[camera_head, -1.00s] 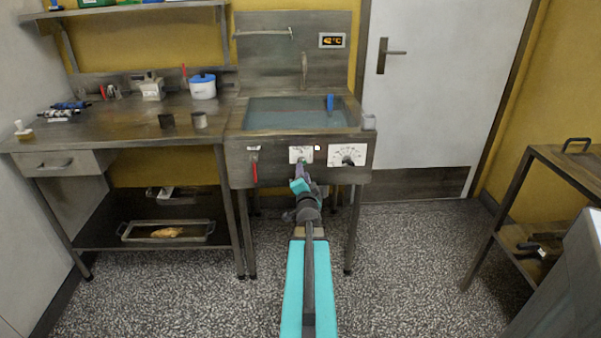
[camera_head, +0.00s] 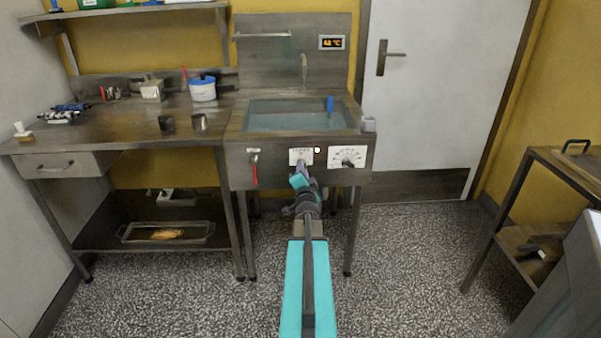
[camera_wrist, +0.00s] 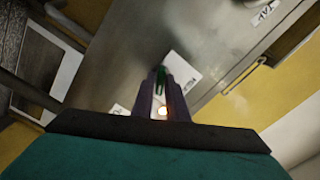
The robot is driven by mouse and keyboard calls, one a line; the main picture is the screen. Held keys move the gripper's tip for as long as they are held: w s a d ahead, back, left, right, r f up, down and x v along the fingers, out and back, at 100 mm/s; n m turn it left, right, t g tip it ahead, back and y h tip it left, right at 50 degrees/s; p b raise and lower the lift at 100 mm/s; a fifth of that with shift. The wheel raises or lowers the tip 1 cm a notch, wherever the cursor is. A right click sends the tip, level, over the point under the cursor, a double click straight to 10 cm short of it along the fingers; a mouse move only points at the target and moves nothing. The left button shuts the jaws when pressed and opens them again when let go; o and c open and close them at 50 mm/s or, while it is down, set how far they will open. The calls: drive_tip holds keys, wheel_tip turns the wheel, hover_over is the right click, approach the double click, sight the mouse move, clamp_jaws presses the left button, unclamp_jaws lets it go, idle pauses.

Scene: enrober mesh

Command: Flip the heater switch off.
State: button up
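The control panel (camera_head: 275,172) is on the front of the steel basin. A white switch plate (camera_head: 300,151) sits at its middle, with a small glowing lamp (camera_head: 317,150) just right of it. My gripper (camera_head: 300,170) is at the panel, its tips against or just in front of the plate's lower part, covering the switch there. In the wrist view my two fingers (camera_wrist: 162,92) stand a narrow gap apart.
A red-handled lever (camera_head: 254,169) hangs left of the switch plate. A display (camera_head: 332,42) is on the backsplash. A workbench (camera_head: 100,130) stands left, a rack (camera_head: 520,250) right.

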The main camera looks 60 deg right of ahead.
clamp_jaws()
drive_tip(key=n+b, duration=0.3)
drive_tip(key=n, duration=0.8)
drive_tip(key=shift+s+d+n+b, duration=0.1)
drive_tip(key=shift+d+n+b, duration=0.05)
drive_tip(key=shift+n+b, duration=0.25)
idle(0.3)
drive_tip(key=shift+o, duration=2.3)
unclamp_jaws()
